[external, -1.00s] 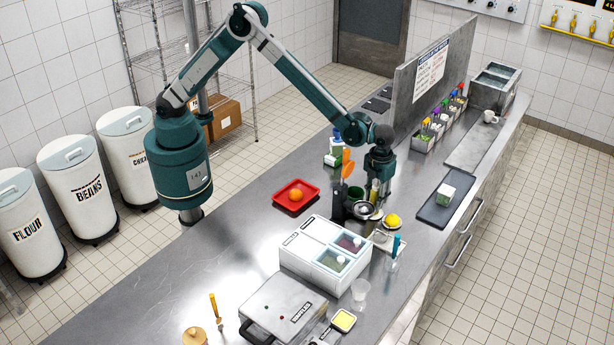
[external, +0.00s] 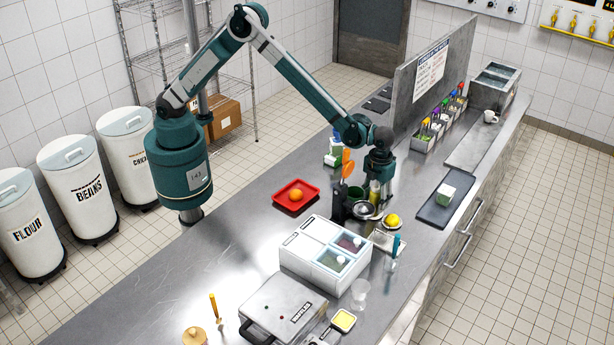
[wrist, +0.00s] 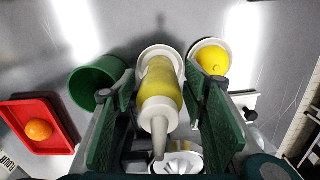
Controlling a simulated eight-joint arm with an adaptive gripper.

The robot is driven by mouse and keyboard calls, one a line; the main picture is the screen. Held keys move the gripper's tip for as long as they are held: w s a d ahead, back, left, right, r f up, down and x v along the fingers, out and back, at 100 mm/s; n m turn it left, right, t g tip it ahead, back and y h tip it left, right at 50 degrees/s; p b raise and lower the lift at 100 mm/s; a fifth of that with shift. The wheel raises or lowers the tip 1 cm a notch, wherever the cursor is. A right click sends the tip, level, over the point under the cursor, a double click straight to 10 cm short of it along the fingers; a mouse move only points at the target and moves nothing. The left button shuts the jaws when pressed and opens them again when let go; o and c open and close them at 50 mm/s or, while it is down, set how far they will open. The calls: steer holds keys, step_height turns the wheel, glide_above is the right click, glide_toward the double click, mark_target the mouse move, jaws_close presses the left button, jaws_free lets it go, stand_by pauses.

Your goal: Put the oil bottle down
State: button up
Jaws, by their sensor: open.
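The oil bottle (wrist: 160,85) is yellow with a white nozzle pointing toward the wrist camera. In the wrist view it stands between the two green pads of my gripper (wrist: 165,120), which are apart with a gap on each side of it. In the external view the bottle (external: 374,190) is a small yellow shape below my gripper (external: 378,185), partly hidden among other items. A white ring shows around the bottle's far end; I cannot tell whether it is its base or a holder.
A green cup (wrist: 92,82) stands left of the bottle, and a lemon (wrist: 213,58) in a white dish stands right. A red tray (external: 284,203) holds an orange. A white two-lid container (external: 325,255) stands in front. The counter behind the bottle is clear in the wrist view.

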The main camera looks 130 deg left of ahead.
mark_target(375, 186)
steer(key=shift+r, duration=0.2)
step_height(375, 186, up, 12)
stand_by(0.6)
stand_by(0.6)
steer(key=shift+s+d+r+n+b, duration=0.25)
steer(key=shift+s+r+n+b, duration=0.1)
steer(key=shift+r, duration=0.1)
steer(key=s+d+r+n+t+b, duration=0.25)
steer(key=s+d+r+n, duration=0.4)
steer(key=s, duration=0.45)
steer(key=s+d+r+n+t+b, duration=0.1)
steer(key=s+d+r+n+b, duration=0.35)
steer(key=s, duration=0.75)
steer(key=s+d+f+n+t+b, duration=0.1)
steer(key=s+d, duration=0.3)
steer(key=s, duration=0.4)
steer(key=s+d+f+n+t+b, duration=0.1)
steer(key=s+d+f+n, duration=0.2)
steer(key=s, duration=0.6)
steer(key=s+d+f+n+t, duration=0.1)
steer(key=s+d+n, duration=0.3)
steer(key=s, duration=0.5)
steer(key=shift+s+d+f+t+b, duration=0.15)
steer(key=shift+d+f+t+b, duration=0.2)
steer(key=shift+d+f+b, duration=0.05)
